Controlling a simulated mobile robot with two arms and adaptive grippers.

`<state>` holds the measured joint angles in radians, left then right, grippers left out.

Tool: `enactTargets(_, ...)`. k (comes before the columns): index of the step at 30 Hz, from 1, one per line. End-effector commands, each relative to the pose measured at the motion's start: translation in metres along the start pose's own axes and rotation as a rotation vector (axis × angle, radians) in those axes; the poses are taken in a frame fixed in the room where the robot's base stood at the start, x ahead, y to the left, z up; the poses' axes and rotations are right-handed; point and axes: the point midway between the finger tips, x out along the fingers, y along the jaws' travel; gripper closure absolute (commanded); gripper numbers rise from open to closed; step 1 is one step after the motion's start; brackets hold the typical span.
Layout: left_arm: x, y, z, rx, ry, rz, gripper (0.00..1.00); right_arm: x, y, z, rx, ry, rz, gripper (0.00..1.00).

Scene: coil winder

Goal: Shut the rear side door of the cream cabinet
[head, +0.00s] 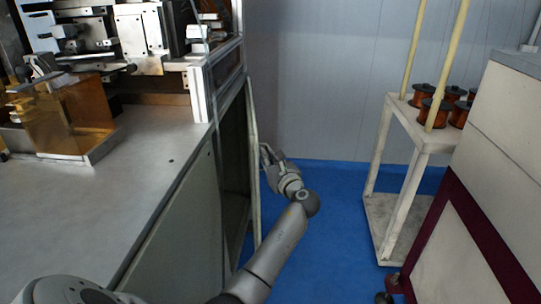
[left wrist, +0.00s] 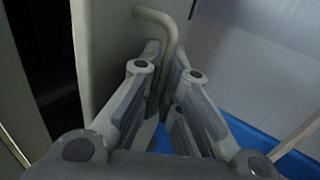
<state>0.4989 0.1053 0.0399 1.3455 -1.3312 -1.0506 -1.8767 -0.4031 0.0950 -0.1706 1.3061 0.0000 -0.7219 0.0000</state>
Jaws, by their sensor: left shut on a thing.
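The cream cabinet (head: 180,225) stands on the left under a grey worktop. Its rear side door (head: 254,170) is a thin pale panel seen nearly edge-on in the head view, ajar, with the dark inside showing beside it. My left gripper (head: 265,155) is on the right side of the door. In the left wrist view its fingers (left wrist: 165,75) are shut on the door's bent, pale handle (left wrist: 156,17). The door panel (left wrist: 100,50) is left of the fingers there, with a dark gap beyond. The lower part of the handle is partly hidden by the fingers. My right gripper is not in view.
A white trolley (head: 402,150) with copper spools (head: 435,112) stands at the right, beside a cream and maroon unit (head: 490,150). Blue floor (head: 325,240) is free between them and the door. A grey wall (head: 320,80) closes the back.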

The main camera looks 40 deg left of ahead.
Motion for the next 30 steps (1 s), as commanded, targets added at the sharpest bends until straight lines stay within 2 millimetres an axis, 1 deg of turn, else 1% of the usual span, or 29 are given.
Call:
enactTargets(8,-0.001,0.000,-0.001,0.000,0.003,0.000,1.00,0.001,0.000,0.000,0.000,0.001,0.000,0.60)
enactTargets(9,-0.001,0.000,-0.001,0.000,0.003,0.000,0.93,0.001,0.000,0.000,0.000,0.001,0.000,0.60)
enactTargets(11,-0.001,0.000,-0.001,0.000,0.003,0.000,0.85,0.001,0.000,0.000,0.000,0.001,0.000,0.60)
enactTargets(12,-0.001,0.000,-0.001,0.000,0.002,0.000,0.84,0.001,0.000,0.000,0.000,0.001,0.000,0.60)
enactTargets(19,-0.001,0.000,-0.001,0.000,0.001,0.000,0.84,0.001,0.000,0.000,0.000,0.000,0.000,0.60)
enactTargets(22,-0.004,0.000,-0.001,0.000,0.001,-0.001,0.84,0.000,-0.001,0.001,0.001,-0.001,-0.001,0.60)
enactTargets(26,-0.019,-0.001,-0.001,0.000,0.002,-0.002,0.84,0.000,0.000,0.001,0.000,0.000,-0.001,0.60)
enactTargets(30,-0.048,-0.001,-0.002,-0.001,0.004,-0.003,0.84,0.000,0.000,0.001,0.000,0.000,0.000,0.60)
